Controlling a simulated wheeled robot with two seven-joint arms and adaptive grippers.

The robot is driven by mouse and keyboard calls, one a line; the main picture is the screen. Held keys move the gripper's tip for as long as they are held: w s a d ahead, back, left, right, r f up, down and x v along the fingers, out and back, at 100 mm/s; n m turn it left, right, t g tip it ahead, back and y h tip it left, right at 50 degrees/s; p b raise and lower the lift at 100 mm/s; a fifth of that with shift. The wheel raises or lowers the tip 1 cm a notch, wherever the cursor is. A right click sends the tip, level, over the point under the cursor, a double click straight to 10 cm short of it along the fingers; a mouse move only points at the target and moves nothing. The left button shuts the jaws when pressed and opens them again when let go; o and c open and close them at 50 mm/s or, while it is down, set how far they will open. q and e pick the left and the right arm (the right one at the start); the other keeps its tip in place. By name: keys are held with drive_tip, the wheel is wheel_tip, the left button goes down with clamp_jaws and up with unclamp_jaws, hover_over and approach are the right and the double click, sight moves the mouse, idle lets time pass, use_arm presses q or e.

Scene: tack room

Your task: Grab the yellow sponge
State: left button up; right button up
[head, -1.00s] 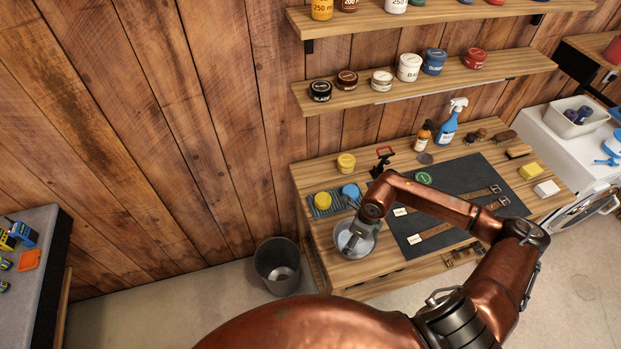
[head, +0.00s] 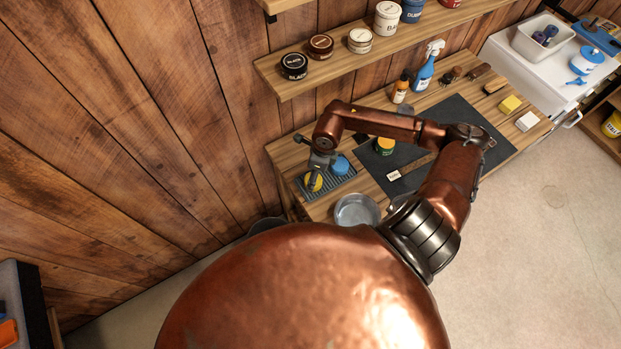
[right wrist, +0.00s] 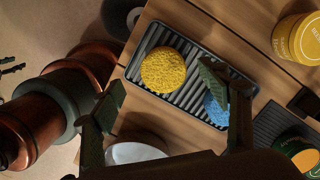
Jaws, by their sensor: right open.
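The yellow sponge (right wrist: 163,70) is round and porous. It lies on a grey ribbed tray (right wrist: 150,36) beside a blue round sponge (right wrist: 215,108). In the head view the yellow sponge (head: 313,184) is partly covered by my right gripper (head: 317,170). In the right wrist view my right gripper (right wrist: 161,77) is open, one finger to either side of the yellow sponge. The right finger partly covers the blue sponge.
A metal bowl (head: 357,210) stands just in front of the tray. A yellow tin (right wrist: 297,40) stands behind the tray. A shelf (head: 345,62) overhangs the back.

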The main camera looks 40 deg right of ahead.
wheel_tip(320, 180, down, 5)
drive_tip(key=shift+w+f+p, duration=0.1)
drive_tip(key=shift+p, duration=0.7)
drive_tip(key=shift+d+f, duration=0.1)
drive_tip(key=shift+f, duration=0.3)
drive_tip(key=c, duration=1)
drive_tip(key=shift+r, duration=0.1)
